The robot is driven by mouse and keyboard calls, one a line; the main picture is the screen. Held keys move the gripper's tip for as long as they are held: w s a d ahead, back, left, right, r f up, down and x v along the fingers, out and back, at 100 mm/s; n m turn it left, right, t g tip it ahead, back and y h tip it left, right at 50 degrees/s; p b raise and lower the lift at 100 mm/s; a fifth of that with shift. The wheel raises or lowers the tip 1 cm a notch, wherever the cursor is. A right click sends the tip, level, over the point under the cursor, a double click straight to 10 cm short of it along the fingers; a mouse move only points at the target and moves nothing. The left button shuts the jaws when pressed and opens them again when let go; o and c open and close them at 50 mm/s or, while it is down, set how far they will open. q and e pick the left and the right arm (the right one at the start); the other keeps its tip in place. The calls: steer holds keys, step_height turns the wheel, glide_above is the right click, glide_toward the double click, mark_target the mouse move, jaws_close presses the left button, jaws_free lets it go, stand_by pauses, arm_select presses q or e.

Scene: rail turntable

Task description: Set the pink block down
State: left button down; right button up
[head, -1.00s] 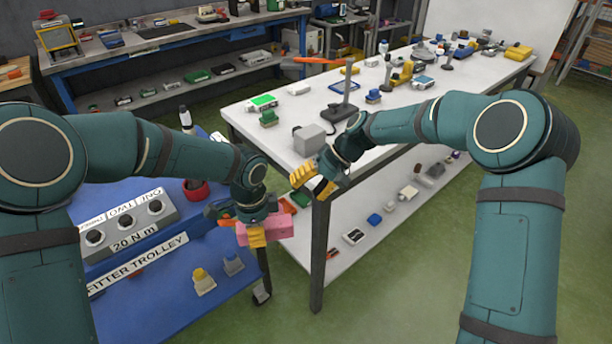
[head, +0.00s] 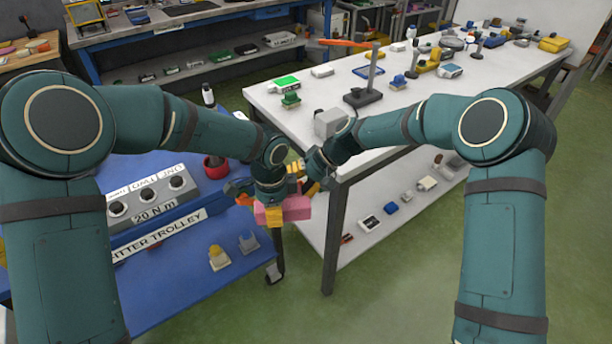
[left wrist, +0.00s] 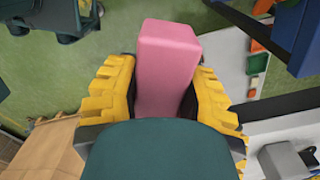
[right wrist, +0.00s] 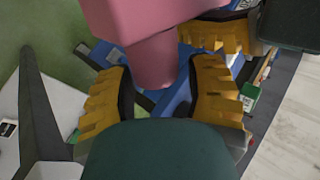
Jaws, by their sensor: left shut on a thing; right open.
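The pink block (head: 296,208) is in my left gripper (head: 270,217), in the air in the gap between the blue trolley and the white bench. In the left wrist view the pink block (left wrist: 167,65) stands between both yellow fingers, which are shut on it. My right gripper (head: 308,178) is close behind the left one and partly hidden by it. In the right wrist view its yellow fingers (right wrist: 160,90) are apart, with a narrower pink part of the block (right wrist: 152,60) showing between them. I cannot tell whether they touch it.
The blue trolley (head: 165,285) at left carries a grey socket block (head: 150,205), a red cup (head: 215,167) and small parts. The white bench (head: 285,122) at right holds a grey cube (head: 330,122), a dark stand (head: 363,97) and several items. Its lower shelf (head: 350,245) has free room.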

steer(key=shift+s+a+f, duration=0.1)
steer(key=shift+a+f, duration=0.3)
jaws_close()
arm_select(q)
steer(key=shift+c, duration=2.4)
jaws_free()
steer(key=shift+w+r, duration=0.1)
steer(key=shift+r, duration=0.05)
